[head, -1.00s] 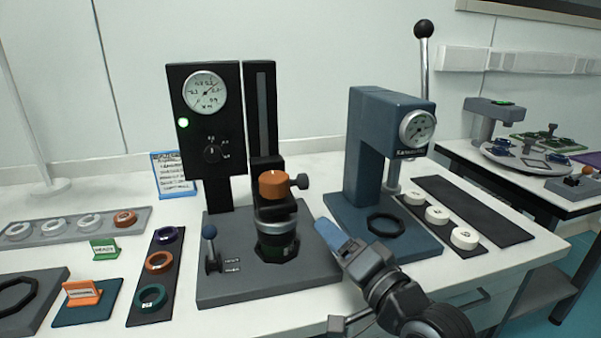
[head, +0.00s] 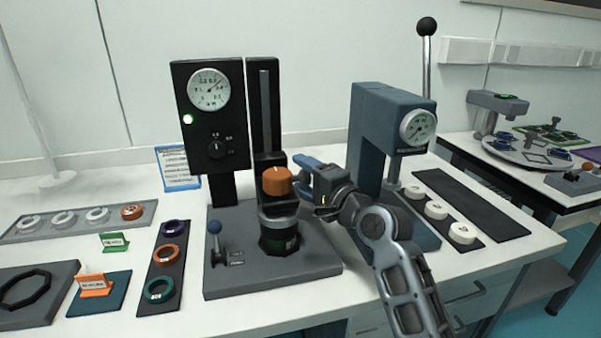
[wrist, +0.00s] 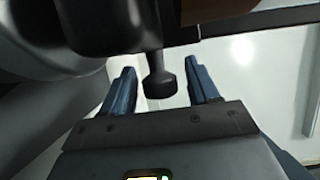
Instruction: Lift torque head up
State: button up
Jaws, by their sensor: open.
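The torque head (head: 277,181) has an orange cap and a dark body, and sits low on the black column of the torque tester. Below it stands a dark jar with a grey lid (head: 279,240); head and lid look close together. My gripper (head: 301,174) is open at the right side of the head, its blue fingers pointing left. In the wrist view, the head's black side knob (wrist: 160,84) shows between the two spread fingers, with a gap visible on each side. In the head view the fingers hide the knob.
A blue press (head: 390,100) stands close to the right of my arm. A small blue-knobbed lever (head: 214,240) rises from the tester's base at left. The gauge panel (head: 209,110) stands behind it. White discs (head: 437,210) lie on a dark strip at right.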

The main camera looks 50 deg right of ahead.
jog(key=shift+w+d, duration=0.15)
jog(key=shift+w, duration=0.5)
grip_shut()
